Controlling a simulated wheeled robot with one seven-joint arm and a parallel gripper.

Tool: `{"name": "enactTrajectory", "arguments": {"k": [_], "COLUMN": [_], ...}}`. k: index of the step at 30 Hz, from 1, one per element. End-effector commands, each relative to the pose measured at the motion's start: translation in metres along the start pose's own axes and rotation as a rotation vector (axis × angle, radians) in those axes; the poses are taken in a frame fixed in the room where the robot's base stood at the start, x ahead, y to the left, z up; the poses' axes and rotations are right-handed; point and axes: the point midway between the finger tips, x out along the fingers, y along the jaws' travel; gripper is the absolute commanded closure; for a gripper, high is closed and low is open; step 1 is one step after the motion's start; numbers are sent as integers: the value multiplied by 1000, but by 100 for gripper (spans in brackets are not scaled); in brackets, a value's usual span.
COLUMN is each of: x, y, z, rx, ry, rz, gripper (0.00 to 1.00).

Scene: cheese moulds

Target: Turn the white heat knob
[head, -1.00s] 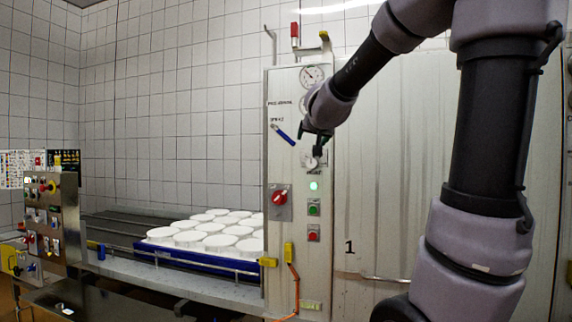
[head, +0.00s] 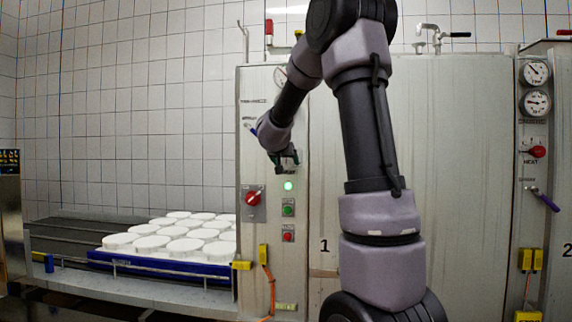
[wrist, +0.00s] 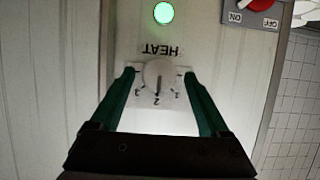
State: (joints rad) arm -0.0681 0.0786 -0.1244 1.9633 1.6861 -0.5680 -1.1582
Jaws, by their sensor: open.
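The white heat knob (wrist: 158,74) sits on a white plate marked HEAT on the metal panel, upside down in the wrist view. Its dark pointer line is near the 2 on the dial. My gripper (wrist: 158,76) is open, with one green finger on each side of the knob and a gap visible on both sides. Whether the fingertips reach as deep as the knob is hard to tell. In the head view my gripper (head: 287,158) is in front of the panel and hides the knob.
Below the knob are a lit green lamp (head: 288,186), a green button (head: 288,208) and a red button (head: 288,236). A red rotary switch (head: 253,198) is to the left. White moulds (head: 185,234) stand on a blue tray (head: 130,264) at the left. A second panel has a red HEAT knob (head: 538,152).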

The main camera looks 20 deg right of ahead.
Motion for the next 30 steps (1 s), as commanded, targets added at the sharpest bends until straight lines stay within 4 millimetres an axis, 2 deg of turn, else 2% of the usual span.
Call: {"name": "enactTrajectory", "arguments": {"k": [6,14,20,21,30], "x": [16,17,17,17,17], "y": [0,0,0,0,1], "z": [0,0,0,0,-1], "rx": [0,1,1,1,121], "ry": [0,0,0,0,1], "rz": [0,-1,-1,-1,-51], "gripper": [21,21,93,100,100]}}
